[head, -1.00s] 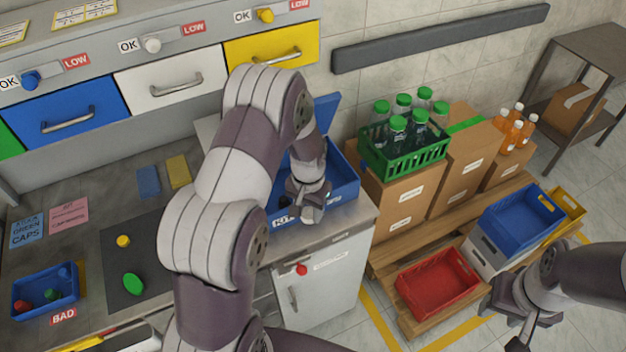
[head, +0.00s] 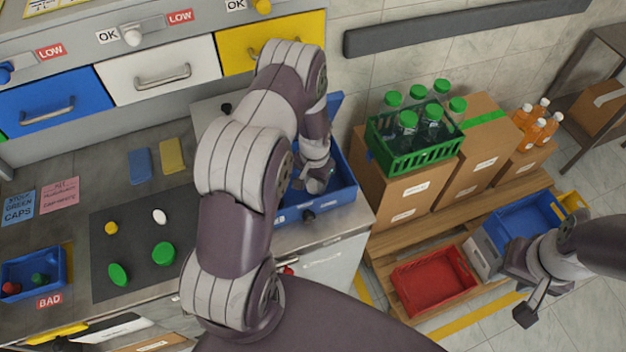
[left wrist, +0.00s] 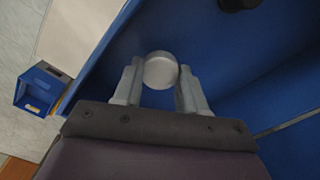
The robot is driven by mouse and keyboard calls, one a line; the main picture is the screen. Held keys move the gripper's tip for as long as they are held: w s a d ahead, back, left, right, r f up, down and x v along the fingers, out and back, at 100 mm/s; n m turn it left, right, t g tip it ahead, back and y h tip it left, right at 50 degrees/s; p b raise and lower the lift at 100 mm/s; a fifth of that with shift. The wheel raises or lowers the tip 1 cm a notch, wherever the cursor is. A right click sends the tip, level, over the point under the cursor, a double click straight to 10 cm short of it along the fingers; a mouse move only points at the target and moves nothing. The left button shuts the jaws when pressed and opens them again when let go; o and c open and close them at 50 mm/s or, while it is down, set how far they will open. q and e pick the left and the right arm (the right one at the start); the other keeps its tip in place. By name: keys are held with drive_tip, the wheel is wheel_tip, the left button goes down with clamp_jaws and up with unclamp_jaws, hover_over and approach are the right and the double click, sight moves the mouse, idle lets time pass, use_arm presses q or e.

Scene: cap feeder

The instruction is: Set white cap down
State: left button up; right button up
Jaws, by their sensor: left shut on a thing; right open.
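My left gripper (head: 316,184) is inside or just over the blue bin (head: 342,203) on the counter's right end. In the left wrist view my left gripper (left wrist: 160,88) is shut on a white cap (left wrist: 160,71), with blue bin walls around it. The head view does not show this held cap clearly. Another white cap (head: 159,216) lies on the dark mat (head: 135,240), beside two green caps (head: 163,253) (head: 118,274) and a yellow cap (head: 111,228). My right gripper (head: 526,292) is open and empty over the floor at right.
A small blue tray (head: 58,277) with red and green caps sits at the left by a BAD label (head: 49,300). A green crate (head: 420,155) of bottles stands on boxes at right. A red crate (head: 433,281) sits low on the pallet.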

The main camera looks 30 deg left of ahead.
use_arm(q)
drive_tip(key=shift+w+f, duration=0.15)
drive_tip(key=shift+f, duration=0.45)
drive_tip(key=shift+w+f, duration=0.15)
drive_tip(key=shift+f, duration=0.4)
drive_tip(key=shift+w+f, duration=0.1)
drive_tip(key=shift+s+f, duration=0.15)
drive_tip(key=shift+s, duration=0.05)
drive_tip(key=o, duration=0.9)
drive_tip(key=shift+o, duration=0.5)
drive_tip(key=shift+w, duration=0.1)
use_arm(e)
drive_tip(key=shift+w, duration=0.35)
